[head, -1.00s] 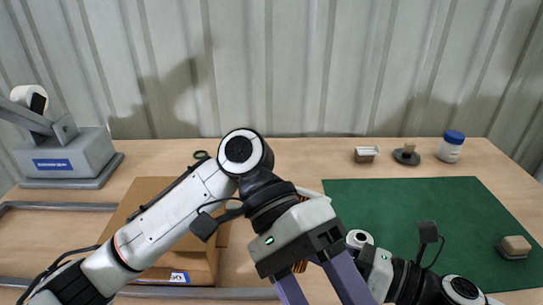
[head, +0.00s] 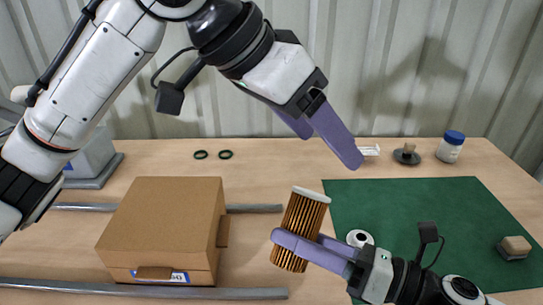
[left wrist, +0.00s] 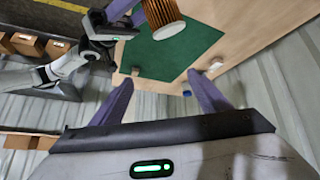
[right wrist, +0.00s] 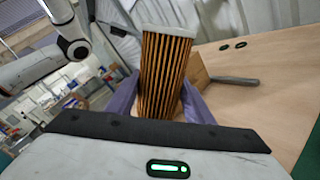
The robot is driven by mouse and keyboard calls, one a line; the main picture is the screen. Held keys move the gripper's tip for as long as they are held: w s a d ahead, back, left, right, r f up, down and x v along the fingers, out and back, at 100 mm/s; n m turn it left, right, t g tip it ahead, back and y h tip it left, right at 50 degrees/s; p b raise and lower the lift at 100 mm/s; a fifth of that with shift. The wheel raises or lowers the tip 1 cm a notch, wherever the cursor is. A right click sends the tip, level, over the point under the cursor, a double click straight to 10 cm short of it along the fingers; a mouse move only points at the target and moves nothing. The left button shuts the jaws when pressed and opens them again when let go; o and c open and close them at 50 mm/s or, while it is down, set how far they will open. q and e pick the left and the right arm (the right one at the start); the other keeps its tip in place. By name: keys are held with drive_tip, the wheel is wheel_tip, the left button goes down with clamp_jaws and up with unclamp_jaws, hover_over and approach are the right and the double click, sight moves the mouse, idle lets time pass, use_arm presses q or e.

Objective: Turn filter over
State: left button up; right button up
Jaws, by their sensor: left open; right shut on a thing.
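The filter (head: 301,228) is a pleated orange-brown block with a pale end cap at its top. It is held slightly tilted above the table, left of the green mat. My right gripper (head: 279,243) is shut on it, with its purple fingers across the lower half. The right wrist view shows the filter (right wrist: 163,75) upright between the fingers. My left gripper (head: 330,150) is open and empty, raised above and to the right of the filter. In the left wrist view the filter (left wrist: 163,17) is at the top edge, apart from the left fingers (left wrist: 160,95).
A cardboard box (head: 165,225) stands at left between metal rails (head: 150,290). The green mat (head: 420,205) carries a tan-topped block (head: 515,247) and a white ring (head: 359,238). A blue-lidded jar (head: 451,147), a dark round dish (head: 407,155) and green rings (head: 212,154) are at the back.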

sight(299, 203)
use_arm(q)
drive_tip(key=s+a+f+n+g+y, duration=0.2)
drive_tip(key=a+f+n+y, duration=0.1)
drive_tip(key=a, duration=0.3)
drive_tip(key=x, duration=1.1)
drive_tip(key=shift+d, duration=0.4)
drive_tip(key=shift+c, duration=0.6)
drive_tip(key=shift+s, duration=0.1)
drive_tip(key=c, duration=1.1)
drive_tip(key=shift+o, duration=0.2)
use_arm(e)
drive_tip(key=o, duration=1.1)
drive_tip(key=shift+o, duration=0.2)
drive_tip(key=shift+d, duration=0.1)
